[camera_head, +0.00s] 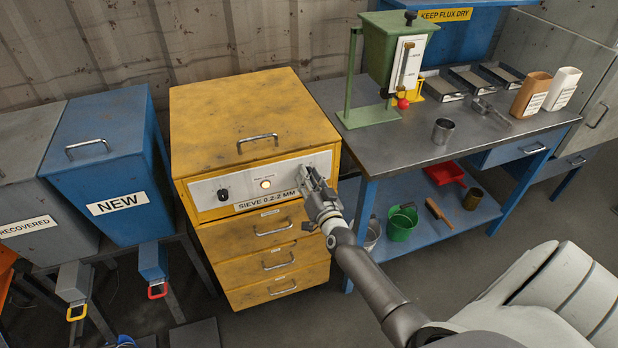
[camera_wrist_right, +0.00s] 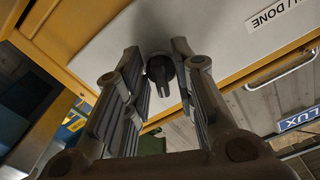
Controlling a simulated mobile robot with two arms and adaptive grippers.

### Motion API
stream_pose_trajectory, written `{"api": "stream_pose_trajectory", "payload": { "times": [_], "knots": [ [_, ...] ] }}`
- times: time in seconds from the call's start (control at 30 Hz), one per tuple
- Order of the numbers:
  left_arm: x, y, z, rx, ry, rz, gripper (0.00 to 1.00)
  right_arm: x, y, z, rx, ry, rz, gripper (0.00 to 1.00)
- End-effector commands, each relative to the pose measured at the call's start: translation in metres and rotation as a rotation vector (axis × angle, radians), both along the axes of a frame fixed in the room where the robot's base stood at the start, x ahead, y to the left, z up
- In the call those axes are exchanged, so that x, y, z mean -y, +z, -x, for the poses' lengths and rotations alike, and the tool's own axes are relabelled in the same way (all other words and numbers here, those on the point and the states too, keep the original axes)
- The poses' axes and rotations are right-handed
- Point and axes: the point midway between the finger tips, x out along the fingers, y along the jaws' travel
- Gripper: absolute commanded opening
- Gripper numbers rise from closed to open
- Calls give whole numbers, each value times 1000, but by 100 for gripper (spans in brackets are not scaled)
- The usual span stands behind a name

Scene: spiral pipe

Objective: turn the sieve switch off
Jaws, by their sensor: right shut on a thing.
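The yellow sieve cabinet (camera_head: 240,110) stands in the middle of the head view, with a pale control panel (camera_head: 240,186) on its front above the label "SIEVE 0.2-2 MM". A black knob (camera_head: 222,194) is at the panel's left and a pale round lamp (camera_head: 265,184) near its middle. My right gripper (camera_head: 308,182) is at the panel's right end and hides what is there. In the wrist view, a dark knob (camera_wrist_right: 160,70) on the panel sits between its fingers, and the gripper is shut on it. My left gripper is not in view.
A blue bin marked NEW (camera_head: 100,180) and a grey bin (camera_head: 35,190) stand left of the cabinet. A metal workbench (camera_head: 480,125) with a green hopper (camera_head: 392,50) and a metal cup (camera_head: 443,131) stands close on the right.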

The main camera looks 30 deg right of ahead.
Motion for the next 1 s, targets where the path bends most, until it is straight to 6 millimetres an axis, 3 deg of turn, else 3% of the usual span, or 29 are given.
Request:
{"api": "stream_pose_trajectory", "payload": {
  "times": [0.5, 1.0],
  "knots": [
    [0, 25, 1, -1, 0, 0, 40, 1, 1, 1, -108, 0, 437, 1],
    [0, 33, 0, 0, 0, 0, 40, 3, -1, 1, -200, 0, 818, 1]
  ]
}}
